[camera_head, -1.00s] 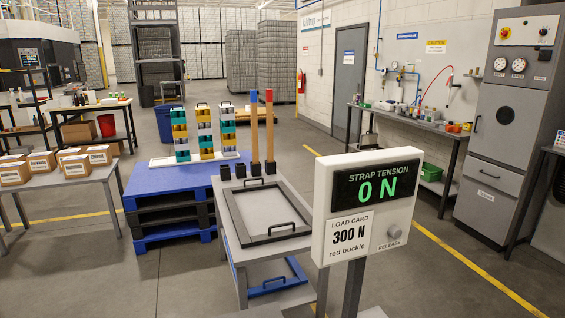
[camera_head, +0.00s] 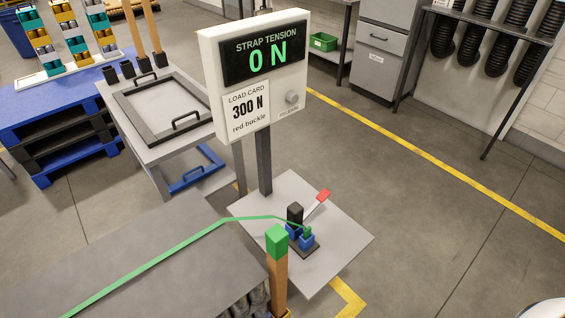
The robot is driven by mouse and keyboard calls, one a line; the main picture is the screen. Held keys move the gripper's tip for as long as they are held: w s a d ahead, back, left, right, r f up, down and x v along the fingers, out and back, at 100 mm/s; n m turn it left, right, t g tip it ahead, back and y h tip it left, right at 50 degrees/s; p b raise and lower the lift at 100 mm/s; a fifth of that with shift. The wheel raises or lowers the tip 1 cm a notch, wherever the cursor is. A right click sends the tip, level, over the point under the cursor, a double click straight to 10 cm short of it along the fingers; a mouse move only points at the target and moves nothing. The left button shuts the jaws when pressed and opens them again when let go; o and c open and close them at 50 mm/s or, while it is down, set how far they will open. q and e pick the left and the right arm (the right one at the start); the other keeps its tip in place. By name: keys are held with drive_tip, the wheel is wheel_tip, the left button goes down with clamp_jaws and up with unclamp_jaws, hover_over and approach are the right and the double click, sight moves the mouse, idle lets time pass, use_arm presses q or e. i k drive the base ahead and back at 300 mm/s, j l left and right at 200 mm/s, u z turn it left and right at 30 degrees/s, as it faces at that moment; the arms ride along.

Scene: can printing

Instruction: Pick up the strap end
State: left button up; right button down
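A green strap (camera_head: 150,262) runs from the lower left across a dark grey surface (camera_head: 110,245). It continues right, past a wooden post with a green cap (camera_head: 277,242), to a small blue device (camera_head: 305,241) with a black block and a red-tipped lever (camera_head: 322,196). The strap's right end (camera_head: 307,232) seems to lie at the device; whether it is threaded in is too small to tell. The device stands on a light grey plate (camera_head: 345,240). Neither gripper is in view.
The strap tension display (camera_head: 262,60) on a post reads 0 N; its load card says 300 N, red buckle. A grey table (camera_head: 150,150) with a black frame stands behind left, beside a blue pallet (camera_head: 45,100). Open floor with a yellow line (camera_head: 430,160) lies right.

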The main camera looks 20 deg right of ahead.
sight(306, 234)
drive_tip(key=l+z, duration=0.1)
drive_tip(key=z, duration=0.65)
